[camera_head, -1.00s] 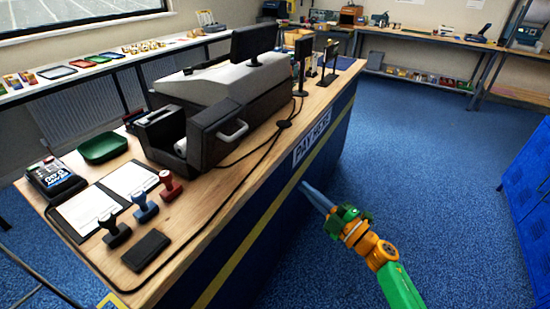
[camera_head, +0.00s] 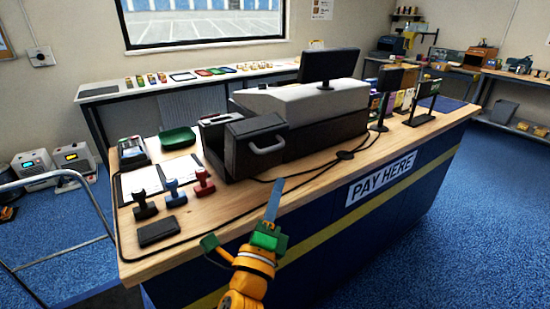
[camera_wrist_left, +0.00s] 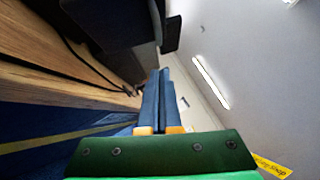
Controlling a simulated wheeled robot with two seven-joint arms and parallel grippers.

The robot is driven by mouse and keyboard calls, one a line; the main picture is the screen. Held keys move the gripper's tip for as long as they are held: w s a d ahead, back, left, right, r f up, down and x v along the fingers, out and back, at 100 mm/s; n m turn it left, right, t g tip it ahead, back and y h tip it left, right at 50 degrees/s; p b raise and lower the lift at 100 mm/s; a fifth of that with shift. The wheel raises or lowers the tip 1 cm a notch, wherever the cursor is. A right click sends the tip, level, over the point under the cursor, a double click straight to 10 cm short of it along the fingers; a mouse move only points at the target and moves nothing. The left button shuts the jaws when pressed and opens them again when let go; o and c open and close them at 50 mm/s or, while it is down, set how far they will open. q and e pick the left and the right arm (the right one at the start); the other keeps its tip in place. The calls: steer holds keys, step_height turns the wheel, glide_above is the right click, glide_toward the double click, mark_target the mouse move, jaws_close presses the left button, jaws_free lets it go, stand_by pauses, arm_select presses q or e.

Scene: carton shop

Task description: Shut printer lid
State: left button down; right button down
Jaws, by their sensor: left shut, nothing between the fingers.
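The printer (camera_head: 215,125) is a black unit at the left end of the till on the wooden counter. A bulky black part with a pale handle (camera_head: 267,147) stands against its right side and looks like its raised lid; the handle faces me. This part hides much of the printer's inside. My left gripper (camera_head: 277,184) is shut and empty, its blue-grey fingers pointing up at the counter's front edge, below the handle and apart from it. In the left wrist view the fingers (camera_wrist_left: 159,90) lie together, with dark shapes of the counter equipment beyond them.
On the counter (camera_head: 230,207) are several stamps (camera_head: 173,192), a black pad (camera_head: 158,232), a card terminal (camera_head: 132,150), a green dish (camera_head: 177,138) and a monitor (camera_head: 330,66). A black cable (camera_head: 255,185) runs along the front. Blue floor lies free at the right.

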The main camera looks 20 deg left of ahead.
mark_target(281, 147)
arm_select(q)
steer(key=w+r, duration=0.1)
steer(key=w+a+p, duration=0.1)
steer(key=w, duration=0.1)
steer(key=w+a+r+p, duration=0.1)
steer(key=w, duration=0.1)
steer(key=shift+r, duration=0.3)
steer(key=shift+w+a, duration=0.25)
steer(key=shift+a, duration=0.1)
